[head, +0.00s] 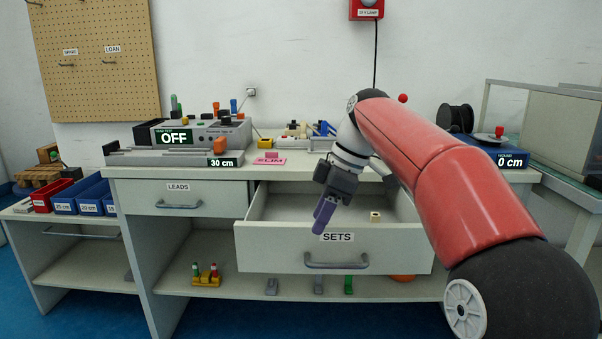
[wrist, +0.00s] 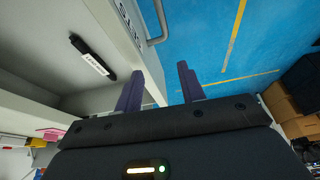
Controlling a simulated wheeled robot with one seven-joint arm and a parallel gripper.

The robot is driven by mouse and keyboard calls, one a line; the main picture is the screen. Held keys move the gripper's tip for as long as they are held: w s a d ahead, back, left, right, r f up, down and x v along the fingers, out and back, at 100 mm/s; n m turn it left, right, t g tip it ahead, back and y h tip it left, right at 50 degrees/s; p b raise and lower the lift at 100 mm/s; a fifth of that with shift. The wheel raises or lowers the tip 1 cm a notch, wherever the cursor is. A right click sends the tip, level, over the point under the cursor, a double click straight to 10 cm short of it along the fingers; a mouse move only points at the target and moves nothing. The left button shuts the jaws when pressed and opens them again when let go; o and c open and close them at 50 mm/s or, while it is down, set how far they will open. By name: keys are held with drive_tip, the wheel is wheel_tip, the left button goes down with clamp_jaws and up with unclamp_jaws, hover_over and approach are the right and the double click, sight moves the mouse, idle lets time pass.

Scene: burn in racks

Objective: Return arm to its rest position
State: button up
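My red and black arm (head: 440,165) reaches from the lower right over the workbench. My gripper (head: 323,214) has purple fingers and points down at the front of the open SETS drawer (head: 290,250). The drawer's front panel (wrist: 122,45) passes close to the left finger, and blue floor shows beyond the right finger. I cannot tell if a finger touches the drawer.
The LEADS drawer (head: 180,199) is shut. A tester reading OFF (head: 195,134) stands on the bench. Blue bins (head: 90,200) are at left.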

drive_tip(key=s+d+f+m+t+h, duration=0.1)
drive_tip(key=s+d+f+m, duration=0.2)
drive_tip(key=s, duration=0.5)
drive_tip(key=s+d+f+m+t+h+p, duration=0.1)
drive_tip(key=s+d+f+m+t+h, duration=0.1)
drive_tip(key=s+d+f+m, duration=0.2)
drive_tip(key=s+d+f+m+t+h, duration=0.1)
drive_tip(key=s+d+f+m, duration=0.3)
drive_tip(key=s+m, duration=0.6)
drive_tip(key=s+f+t, duration=0.1)
drive_tip(key=s+f, duration=0.1)
drive_tip(key=s, duration=0.1)
drive_tip(key=shift+d+f+p, duration=0.2)
drive_tip(key=shift+f+p, duration=0.1)
drive_tip(key=shift+p, duration=0.05)
drive_tip(key=shift+s, duration=0.1)
